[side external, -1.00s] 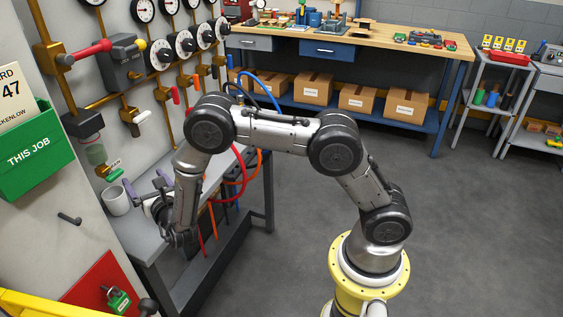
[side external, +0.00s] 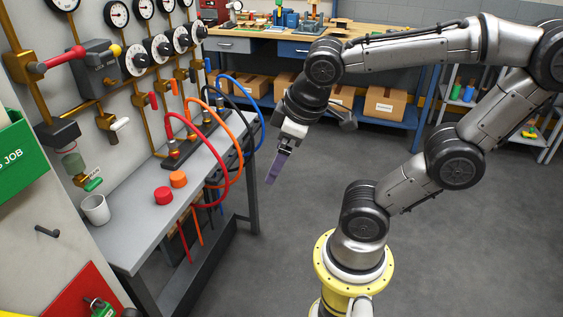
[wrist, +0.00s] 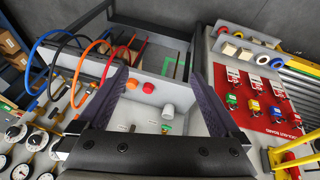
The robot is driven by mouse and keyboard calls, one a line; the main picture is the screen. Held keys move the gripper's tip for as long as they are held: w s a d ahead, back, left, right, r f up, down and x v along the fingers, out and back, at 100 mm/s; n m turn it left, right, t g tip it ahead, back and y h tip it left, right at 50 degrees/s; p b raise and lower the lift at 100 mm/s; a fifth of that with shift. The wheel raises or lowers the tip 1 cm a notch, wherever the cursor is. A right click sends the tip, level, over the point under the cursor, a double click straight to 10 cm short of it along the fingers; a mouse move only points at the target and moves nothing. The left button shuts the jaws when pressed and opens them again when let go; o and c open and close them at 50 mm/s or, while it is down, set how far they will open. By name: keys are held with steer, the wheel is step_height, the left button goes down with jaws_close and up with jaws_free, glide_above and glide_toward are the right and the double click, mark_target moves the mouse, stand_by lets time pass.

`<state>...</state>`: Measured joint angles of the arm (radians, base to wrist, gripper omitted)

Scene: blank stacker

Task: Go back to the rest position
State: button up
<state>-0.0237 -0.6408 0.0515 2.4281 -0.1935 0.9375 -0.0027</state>
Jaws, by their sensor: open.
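My gripper (side external: 277,165) hangs in the air to the right of the grey bench in the side view, fingers pointing down. In the wrist view its two dark purple fingers (wrist: 160,90) stand wide apart with nothing between them touching either one. My arm is raised and bent over the open floor, clear of the bench. The grey bench (side external: 145,232) carries a red cap (side external: 163,195), an orange cap (side external: 178,179) and a white mug (side external: 95,209).
Red, orange, blue and black hoses (side external: 230,140) loop out from the bench's back over its right edge, left of my gripper. A wall of gauges and valves (side external: 135,60) stands at left. A wooden workbench (side external: 270,32) is behind. The grey floor (side external: 300,210) is open.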

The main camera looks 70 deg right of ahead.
steer(key=a, duration=0.1)
steer(key=s+a+t+y, duration=0.1)
steer(key=a+m, duration=0.1)
steer(key=shift+s+r+y, duration=0.25)
steer(key=shift+r+y, duration=0.05)
steer(key=shift+y, duration=0.1)
